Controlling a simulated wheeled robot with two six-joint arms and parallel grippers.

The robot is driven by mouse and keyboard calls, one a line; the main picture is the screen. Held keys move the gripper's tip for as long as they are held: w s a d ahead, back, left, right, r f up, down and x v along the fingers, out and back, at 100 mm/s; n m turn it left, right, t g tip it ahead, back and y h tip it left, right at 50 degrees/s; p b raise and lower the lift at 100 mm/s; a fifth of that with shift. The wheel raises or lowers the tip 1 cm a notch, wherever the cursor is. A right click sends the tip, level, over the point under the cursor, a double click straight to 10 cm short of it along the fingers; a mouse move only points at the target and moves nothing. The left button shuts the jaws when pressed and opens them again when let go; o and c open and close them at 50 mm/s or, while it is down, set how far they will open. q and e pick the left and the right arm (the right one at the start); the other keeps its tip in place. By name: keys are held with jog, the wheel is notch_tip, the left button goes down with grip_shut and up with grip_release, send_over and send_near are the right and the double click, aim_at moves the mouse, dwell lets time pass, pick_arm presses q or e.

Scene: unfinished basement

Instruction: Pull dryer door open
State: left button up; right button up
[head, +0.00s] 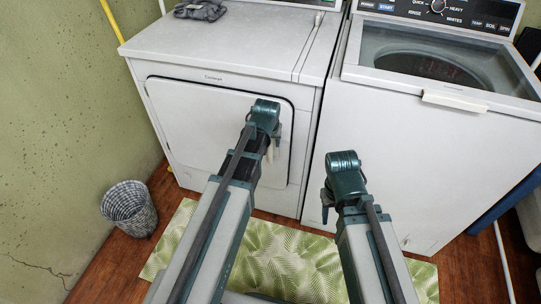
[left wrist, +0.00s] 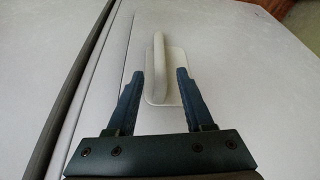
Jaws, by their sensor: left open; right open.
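The white dryer (head: 215,80) stands at the left in the head view, with its front door (head: 195,125) closed. A light-coloured handle (head: 270,152) near the door's right edge is mostly hidden behind my left gripper (head: 274,140). In the left wrist view the handle (left wrist: 159,65) is a raised bar on a pale plate. My left gripper (left wrist: 156,85) is open there, its fingers on either side of the handle's lower part; whether they touch it I cannot tell. My right gripper (head: 340,200) is in front of the washer, apart from the dryer door; its fingers are partly hidden.
A top-loading washer (head: 415,150) stands right of the dryer. A green leaf-patterned mat (head: 275,262) lies on the wooden floor in front. A wicker basket (head: 129,208) stands by the left wall.

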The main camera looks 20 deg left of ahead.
aim_at(270, 147)
pick_arm(q)
jog(key=b+x, duration=0.5)
jog(key=x, duration=0.2)
jog(key=shift+s, duration=0.1)
grip_shut()
dwell(1.2)
